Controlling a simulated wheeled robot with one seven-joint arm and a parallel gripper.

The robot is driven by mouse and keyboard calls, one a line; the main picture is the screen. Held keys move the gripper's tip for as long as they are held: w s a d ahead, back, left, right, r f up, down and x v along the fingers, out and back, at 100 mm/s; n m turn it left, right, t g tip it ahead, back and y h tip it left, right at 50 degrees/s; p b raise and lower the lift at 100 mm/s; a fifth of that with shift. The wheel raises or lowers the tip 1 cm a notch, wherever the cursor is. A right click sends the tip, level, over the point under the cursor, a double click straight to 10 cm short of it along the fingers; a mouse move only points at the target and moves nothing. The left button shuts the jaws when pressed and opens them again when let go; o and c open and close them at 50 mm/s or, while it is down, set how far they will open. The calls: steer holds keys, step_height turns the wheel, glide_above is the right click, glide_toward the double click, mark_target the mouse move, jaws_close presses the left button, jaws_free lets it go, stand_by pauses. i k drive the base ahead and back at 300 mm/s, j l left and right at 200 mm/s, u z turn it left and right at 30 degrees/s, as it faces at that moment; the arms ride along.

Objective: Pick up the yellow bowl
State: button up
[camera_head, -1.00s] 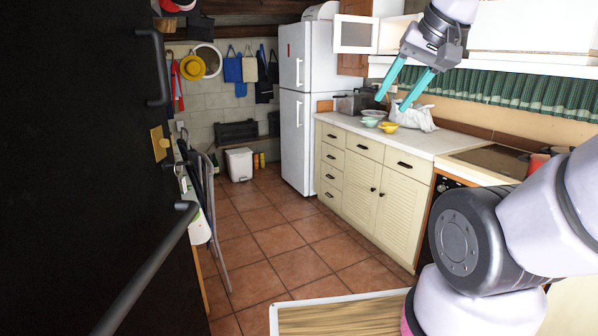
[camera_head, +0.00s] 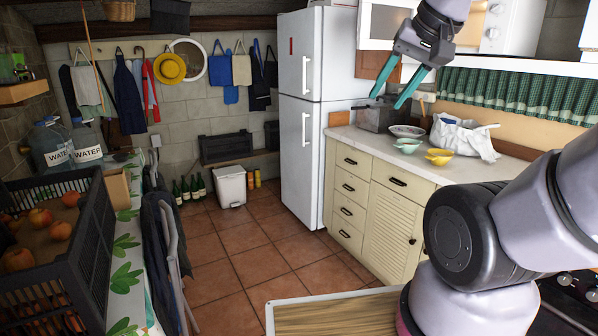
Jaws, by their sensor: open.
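The yellow bowl (camera_head: 439,157) sits on the white countertop (camera_head: 345,135), near its front edge. A green bowl (camera_head: 407,146) stands just left of it, and a grey bowl (camera_head: 407,131) stands behind the green one. My gripper (camera_head: 387,102), with two teal fingers, is open and empty. In the picture it hangs above and to the left of the yellow bowl, apart from it. How far it is from the counter in depth I cannot tell.
A white bag (camera_head: 463,136) lies behind the yellow bowl. A grey metal box (camera_head: 377,117) stands at the back of the counter by the white fridge (camera_head: 316,110). A black crate of apples (camera_head: 95,235) is at left. Tiled floor (camera_head: 255,240) is clear before the cabinets.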

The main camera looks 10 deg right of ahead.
mark_target(439, 158)
steer(key=i+z, duration=0.1)
steer(key=i, duration=0.5)
steer(key=i+j+z, duration=0.1)
steer(key=i, duration=0.5)
steer(key=i+j, duration=0.15)
steer(key=i, duration=0.45)
steer(key=i+z, duration=0.1)
steer(key=z, duration=1.95)
